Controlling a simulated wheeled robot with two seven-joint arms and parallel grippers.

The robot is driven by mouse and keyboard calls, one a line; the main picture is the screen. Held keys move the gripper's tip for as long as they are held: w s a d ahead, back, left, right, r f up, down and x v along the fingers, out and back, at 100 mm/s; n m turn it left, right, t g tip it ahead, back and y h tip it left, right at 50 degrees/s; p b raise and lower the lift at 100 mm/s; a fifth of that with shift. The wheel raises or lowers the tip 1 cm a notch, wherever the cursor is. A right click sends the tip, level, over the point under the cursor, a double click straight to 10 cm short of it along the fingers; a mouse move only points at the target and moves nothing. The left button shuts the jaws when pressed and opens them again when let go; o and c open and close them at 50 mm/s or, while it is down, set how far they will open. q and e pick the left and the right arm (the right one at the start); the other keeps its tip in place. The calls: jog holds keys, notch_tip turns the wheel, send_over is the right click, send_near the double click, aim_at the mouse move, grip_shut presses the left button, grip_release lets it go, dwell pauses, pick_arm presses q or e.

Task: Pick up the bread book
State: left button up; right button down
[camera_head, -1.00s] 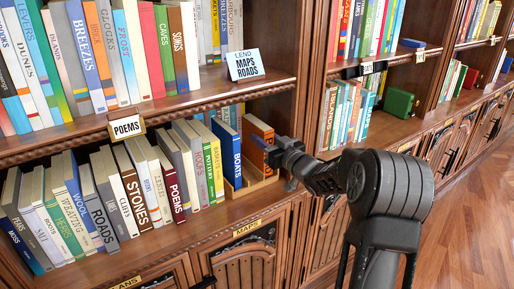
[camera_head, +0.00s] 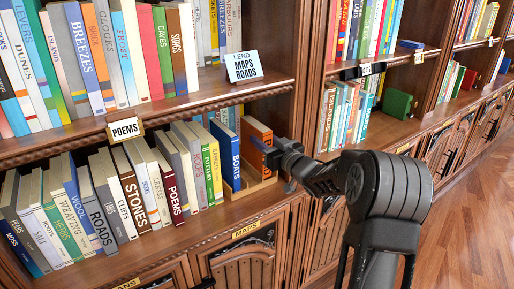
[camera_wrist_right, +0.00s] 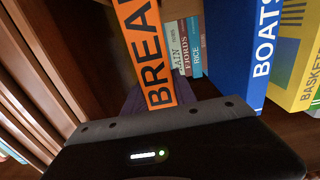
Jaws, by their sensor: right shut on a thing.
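The bread book (camera_head: 257,132) is the orange book at the right end of the lower shelf, next to the blue Boats book (camera_head: 226,157). Its spine, partly reading "BREA", shows upright but tilted in the right wrist view (camera_wrist_right: 151,60). My right gripper (camera_head: 262,147) is shut on the bread book from the front. In the right wrist view the gripper's body covers the bottom of the spine. A low wooden holder (camera_head: 255,188) lies beneath the books there. My left gripper is not in view.
A shelf post (camera_head: 297,100) stands close to the right of the bread book. The upper shelf, with a "LEND MAPS ROADS" sign (camera_head: 243,67), is above. A yellow book (camera_wrist_right: 297,55) stands beyond Boats in the right wrist view. Open floor (camera_head: 465,235) lies at the right.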

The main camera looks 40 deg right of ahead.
aim_at(268, 133)
jog(key=shift+r, duration=0.15)
jog(key=shift+r, duration=0.6)
notch_tip(268, 133, up, 2)
jog(key=shift+r, duration=0.1)
jog(key=s+b, duration=0.1)
jog(key=s, duration=1.7)
jog(key=shift+a, duration=0.2)
